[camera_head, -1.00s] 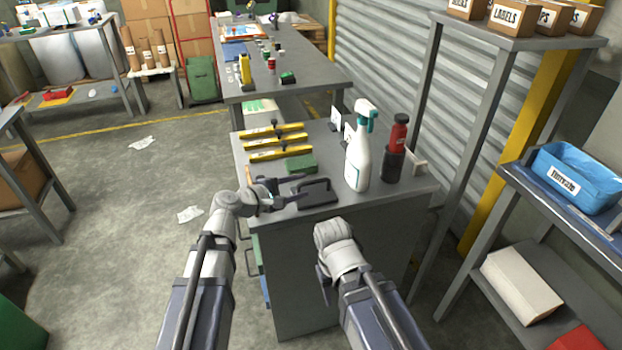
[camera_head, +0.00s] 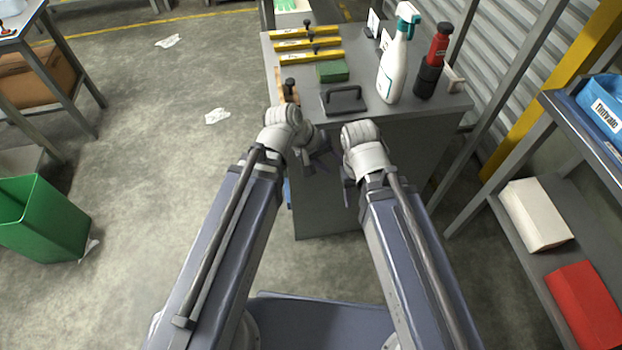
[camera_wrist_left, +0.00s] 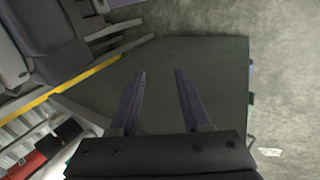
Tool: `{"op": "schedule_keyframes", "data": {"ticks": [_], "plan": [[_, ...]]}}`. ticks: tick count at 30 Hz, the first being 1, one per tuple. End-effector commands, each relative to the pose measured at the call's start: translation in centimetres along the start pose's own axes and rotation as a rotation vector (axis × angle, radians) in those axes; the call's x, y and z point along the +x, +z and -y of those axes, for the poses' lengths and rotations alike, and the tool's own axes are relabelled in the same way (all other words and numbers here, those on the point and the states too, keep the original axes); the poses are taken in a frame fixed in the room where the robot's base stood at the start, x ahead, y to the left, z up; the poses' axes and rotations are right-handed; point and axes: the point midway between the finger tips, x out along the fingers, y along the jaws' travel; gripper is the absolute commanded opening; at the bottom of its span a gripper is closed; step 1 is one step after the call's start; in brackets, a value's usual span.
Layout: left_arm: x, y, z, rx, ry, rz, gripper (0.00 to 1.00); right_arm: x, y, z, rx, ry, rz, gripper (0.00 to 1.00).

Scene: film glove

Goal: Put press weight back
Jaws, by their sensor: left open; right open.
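The press weight appears to be the dark flat block with a bar handle (camera_head: 343,100), lying at the front edge of the grey cabinet top (camera_head: 420,104). My left gripper (camera_head: 318,158) is in front of the cabinet, below the top's edge and apart from the weight. In the left wrist view its two fingers (camera_wrist_left: 158,74) are spread, with nothing between them and a plain grey cabinet face beyond. My right gripper (camera_head: 347,190) is low in front of the cabinet, mostly hidden behind its own wrist.
A green block (camera_head: 332,71), several yellow bars (camera_head: 311,57), a white spray bottle (camera_head: 393,68) and a red-and-black bottle (camera_head: 432,66) stand on the cabinet. A wooden piece with a black knob (camera_head: 289,91) lies left of the weight. Floor is open at left, shelving at right.

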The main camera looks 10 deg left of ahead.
Motion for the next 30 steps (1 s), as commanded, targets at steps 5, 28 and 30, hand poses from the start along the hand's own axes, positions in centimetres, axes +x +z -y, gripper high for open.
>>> {"op": "schedule_keyframes", "data": {"ticks": [5,28,30], "plan": [[0.6,4.4,4.2,0.370,-0.365,0.139,0.47,0.0,0.0,0.0,0.000,0.000,0.000,0.50],[-1.1,5.8,7.1,0.580,-0.616,0.239,0.47,0.0,0.0,0.0,0.000,0.000,0.000,0.50],[-1.1,5.8,7.1,0.580,-0.616,0.239,0.47,0.0,0.0,0.0,0.000,0.000,0.000,0.50]]}}
